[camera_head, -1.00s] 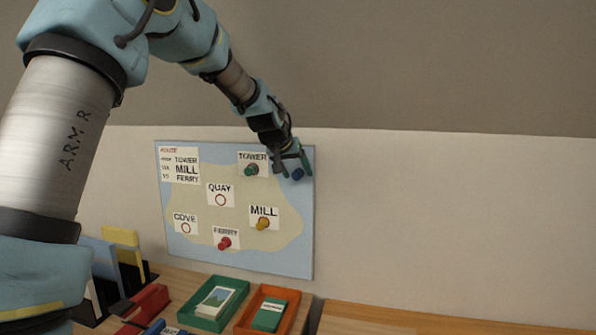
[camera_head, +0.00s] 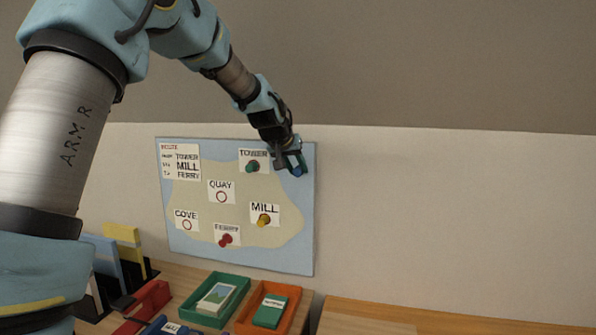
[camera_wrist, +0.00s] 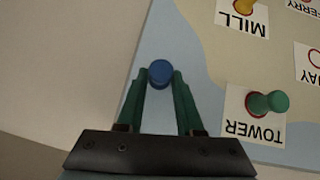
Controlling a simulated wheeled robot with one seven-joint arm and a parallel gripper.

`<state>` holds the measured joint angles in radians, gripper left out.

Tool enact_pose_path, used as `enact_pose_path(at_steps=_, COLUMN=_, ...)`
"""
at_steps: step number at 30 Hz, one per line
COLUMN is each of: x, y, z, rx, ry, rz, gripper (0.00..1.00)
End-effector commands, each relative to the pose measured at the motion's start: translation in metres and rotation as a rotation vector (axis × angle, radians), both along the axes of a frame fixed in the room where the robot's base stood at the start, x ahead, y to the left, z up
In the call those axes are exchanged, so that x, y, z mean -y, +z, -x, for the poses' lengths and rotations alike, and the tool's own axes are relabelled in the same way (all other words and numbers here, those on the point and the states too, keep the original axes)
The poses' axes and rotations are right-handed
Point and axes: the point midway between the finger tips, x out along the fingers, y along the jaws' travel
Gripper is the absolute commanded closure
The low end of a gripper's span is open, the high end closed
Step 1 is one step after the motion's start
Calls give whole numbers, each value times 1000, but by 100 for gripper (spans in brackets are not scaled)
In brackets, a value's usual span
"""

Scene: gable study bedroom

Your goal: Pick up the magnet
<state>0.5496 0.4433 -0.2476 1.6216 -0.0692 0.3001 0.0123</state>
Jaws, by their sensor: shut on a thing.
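The blue magnet (camera_head: 297,171) is at the upper right of the map board (camera_head: 300,215), on its blue border. My gripper (camera_head: 293,165) is shut on it, one finger on each side. In the wrist view the blue magnet (camera_wrist: 160,73) sits between the tips of the green fingers (camera_wrist: 160,90). I cannot tell whether it still touches the board. A green magnet (camera_head: 253,166) is by the TOWER label, a yellow one (camera_head: 264,219) by MILL and a red one (camera_head: 226,239) by FERRY.
The board hangs on a pale wall. Below it on the wooden desk are a green tray (camera_head: 238,287) with cards and an orange tray (camera_head: 292,290) with a green box. Books (camera_head: 127,240) stand at the left. The wall right of the board is bare.

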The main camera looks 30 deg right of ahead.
Motion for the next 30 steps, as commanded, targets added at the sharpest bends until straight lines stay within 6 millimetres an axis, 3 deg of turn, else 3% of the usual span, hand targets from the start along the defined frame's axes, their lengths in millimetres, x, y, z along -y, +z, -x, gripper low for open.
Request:
enact_pose_path(at_steps=10, x=-13, y=15, z=9, rx=4, ry=1, rz=3, gripper=95)
enact_pose_path(at_steps=24, x=-81, y=58, z=62, rx=4, ry=3, rz=1, gripper=95)
enact_pose_path(at_steps=30, x=-100, y=72, z=78, rx=3, ry=2, rz=0, gripper=95)
